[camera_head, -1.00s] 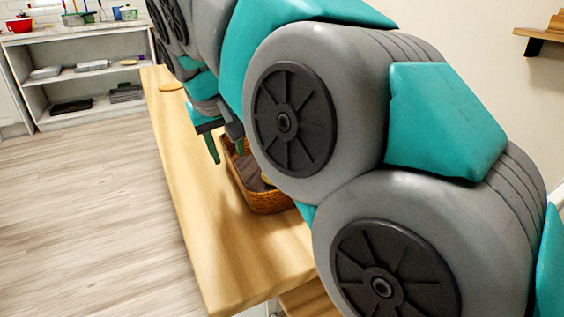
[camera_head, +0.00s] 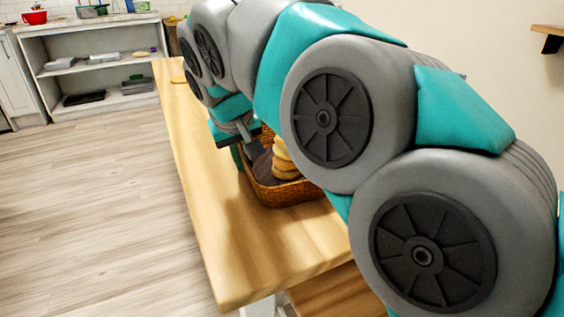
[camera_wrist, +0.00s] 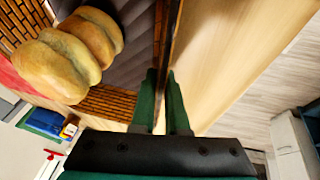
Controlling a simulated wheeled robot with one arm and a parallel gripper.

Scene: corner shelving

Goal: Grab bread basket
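The brown woven bread basket (camera_head: 290,194) stands on the wooden counter, partly hidden behind my arm in the head view. It has a dark cloth lining and holds stacked bread (camera_head: 284,160). In the wrist view, round loaves (camera_wrist: 68,55) lie left of the basket's wall (camera_wrist: 168,50). My gripper (camera_wrist: 162,90) straddles this wall, with one green finger inside and one outside. The fingers are close together with the wall between them, and look closed on it. In the head view the gripper (camera_head: 246,152) is at the basket's left side, partly hidden.
The wooden counter (camera_head: 245,245) is bare in front of the basket and along its left edge. White shelving (camera_head: 95,70) stands beyond open floor at the far left. A small wall shelf (camera_head: 548,30) is at upper right.

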